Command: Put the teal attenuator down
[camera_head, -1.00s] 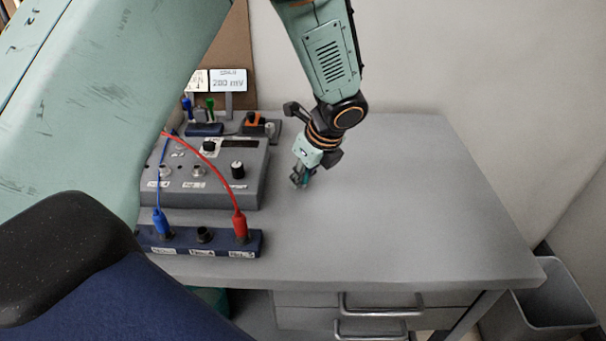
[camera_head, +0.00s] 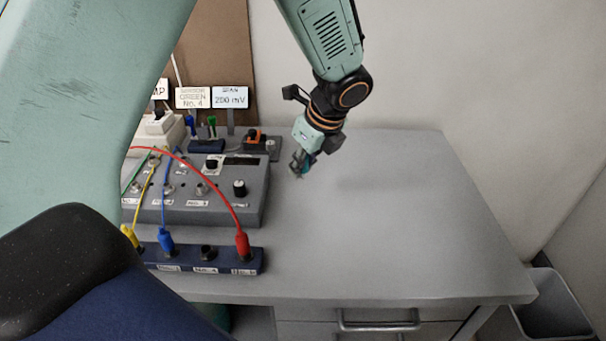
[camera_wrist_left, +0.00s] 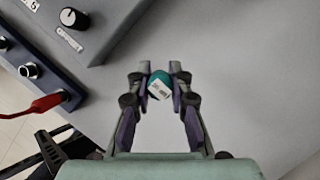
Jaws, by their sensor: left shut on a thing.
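The teal attenuator (camera_wrist_left: 158,84) is a small teal piece with a white printed label. In the left wrist view it sits between the fingertips of my left gripper (camera_wrist_left: 160,82), which is shut on it. In the head view my left gripper (camera_head: 303,164) points down over the grey bench, right of the instrument box, and only a bit of teal shows at its fingers. I cannot tell whether the attenuator touches the bench top. My right gripper is not in view.
The grey instrument box (camera_head: 190,207) with knobs and the dark blue socket strip (camera_head: 205,260) with plugged leads stand on the left. A red lead (camera_head: 205,172) arches over the box. The bench top (camera_head: 390,220) is clear to the right. A grey bin (camera_head: 553,305) stands beyond its right end.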

